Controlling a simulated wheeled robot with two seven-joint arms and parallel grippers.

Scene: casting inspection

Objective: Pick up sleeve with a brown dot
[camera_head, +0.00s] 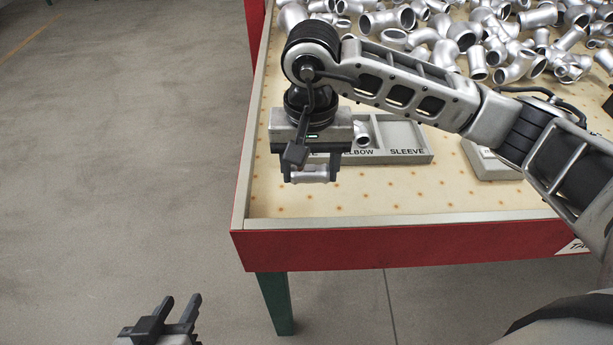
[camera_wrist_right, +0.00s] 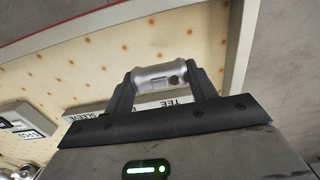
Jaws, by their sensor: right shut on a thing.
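The sleeve (camera_wrist_right: 160,77) is a short silver tube with a brown dot on its side, seen in the right wrist view. My right gripper (camera_head: 309,175) is shut on it and holds it lengthwise between its two fingers, over the front left part of the table. The sleeve also shows in the head view (camera_head: 310,174), where the dot cannot be made out. My left gripper (camera_head: 180,308) is open and empty at the bottom left, below the table's level and apart from it.
A grey sorting tray (camera_head: 426,156) with ELBOW and SLEEVE labels lies just behind the right gripper; an elbow sits in one compartment. Several silver fittings (camera_head: 478,62) are heaped at the back. The table's raised red rim (camera_head: 400,243) runs along the front.

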